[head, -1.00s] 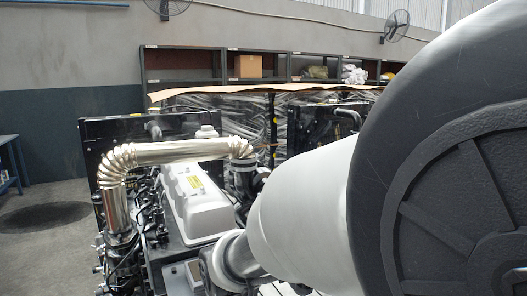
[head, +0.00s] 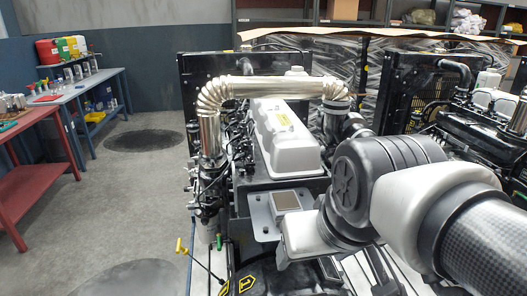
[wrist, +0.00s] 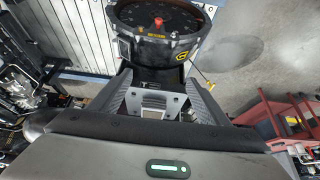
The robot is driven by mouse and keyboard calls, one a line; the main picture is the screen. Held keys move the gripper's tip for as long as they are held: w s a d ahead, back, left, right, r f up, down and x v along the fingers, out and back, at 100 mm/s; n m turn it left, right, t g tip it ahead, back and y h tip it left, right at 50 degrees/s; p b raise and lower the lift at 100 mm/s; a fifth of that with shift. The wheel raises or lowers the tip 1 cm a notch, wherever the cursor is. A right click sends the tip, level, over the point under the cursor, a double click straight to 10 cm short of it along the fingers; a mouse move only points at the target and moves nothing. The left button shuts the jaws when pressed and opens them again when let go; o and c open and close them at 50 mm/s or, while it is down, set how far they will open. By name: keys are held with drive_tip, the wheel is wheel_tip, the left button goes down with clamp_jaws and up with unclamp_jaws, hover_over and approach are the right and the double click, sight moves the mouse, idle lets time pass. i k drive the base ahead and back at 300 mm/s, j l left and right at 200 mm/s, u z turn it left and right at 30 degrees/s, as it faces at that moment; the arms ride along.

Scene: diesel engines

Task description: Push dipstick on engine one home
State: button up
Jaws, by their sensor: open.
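Engine one (head: 285,135) has a silver exhaust pipe and a white rocker cover in the head view. A yellow badge marked 1 (head: 247,283) is at its near end. The dipstick (head: 181,245) has a yellow handle, left of the badge, with a thin rod slanting down to the engine. The dipstick handle also shows in the wrist view (wrist: 209,86), just beyond my right-hand finger. My gripper (wrist: 160,84) is open and empty, facing the round dark end housing (wrist: 158,32). The fingers are not clear in the head view. How deep the rod sits cannot be told.
A second engine (head: 480,125) stands at the right. A red bench (head: 35,160) and a blue bench (head: 85,100) with coloured containers stand at the left. The grey floor (head: 140,205) between benches and engine one is clear. My arm covers part of engine one.

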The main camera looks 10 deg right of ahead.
sight(186, 252)
drive_tip(key=j, duration=1.6)
drive_tip(key=k, duration=0.05)
